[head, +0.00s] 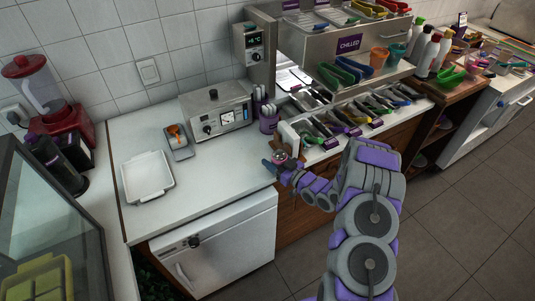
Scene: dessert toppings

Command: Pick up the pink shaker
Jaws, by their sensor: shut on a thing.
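My gripper (276,163) is at the right front corner of the white counter, at the end of my grey and purple arm. The gripper hides the rest of the shaker. I cannot tell whether its base touches the counter.
A white tray (147,195) and a small grey tray (179,148) lie on the counter (215,178). A control box (216,109) and a purple utensil cup (268,122) stand behind. The counter's front middle is clear.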

